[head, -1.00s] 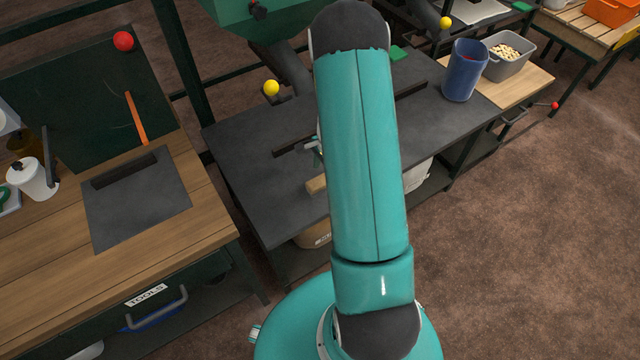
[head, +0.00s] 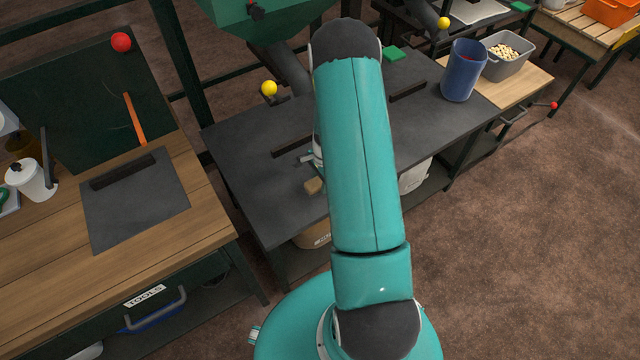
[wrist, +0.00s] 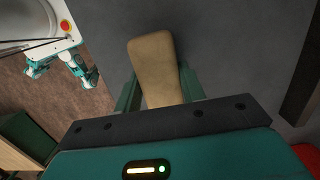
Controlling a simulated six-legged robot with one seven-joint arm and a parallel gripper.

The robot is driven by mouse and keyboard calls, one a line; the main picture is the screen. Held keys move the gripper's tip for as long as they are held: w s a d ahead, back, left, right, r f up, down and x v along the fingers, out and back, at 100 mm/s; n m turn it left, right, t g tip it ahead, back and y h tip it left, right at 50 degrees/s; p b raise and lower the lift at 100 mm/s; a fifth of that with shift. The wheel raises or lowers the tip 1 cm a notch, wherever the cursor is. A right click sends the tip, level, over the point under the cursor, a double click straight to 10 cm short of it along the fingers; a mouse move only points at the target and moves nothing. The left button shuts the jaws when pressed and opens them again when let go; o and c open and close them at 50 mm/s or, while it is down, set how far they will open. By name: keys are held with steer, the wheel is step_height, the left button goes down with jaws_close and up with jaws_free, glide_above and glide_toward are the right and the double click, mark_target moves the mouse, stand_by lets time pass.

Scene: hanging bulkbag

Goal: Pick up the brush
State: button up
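The brush (wrist: 155,65) shows in the wrist view as a pale wooden piece, wider at its rounded far end. It lies between the two green fingers of my gripper (wrist: 160,95), which sit close against both its sides with no clear gap. My gripper looks shut on it. In the head view, a tan end of the brush (head: 314,186) shows near the front edge of the dark bench (head: 245,150). My arm hides the rest of it and most of my gripper. Its bristles are not visible.
A dark raised bar (head: 290,147) runs along the bench behind the brush. A blue bin (head: 465,72) and a grey tub (head: 508,58) stand at the right. A green block (head: 394,54) lies at the back. A wooden bench (head: 60,275) stands at the left.

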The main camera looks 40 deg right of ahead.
mark_target(319, 180)
steer(key=shift+r, duration=0.15)
steer(key=shift+c, duration=0.4)
steer(key=shift+r, duration=0.25)
step_height(319, 180, up, 2)
steer(key=shift+r, duration=0.15)
steer(key=s+r, duration=1)
steer(key=s, duration=0.4)
steer(key=shift+a, duration=0.4)
steer(key=o, duration=0.4)
steer(key=shift+c, duration=0.8)
steer(key=shift+w+f, duration=0.1)
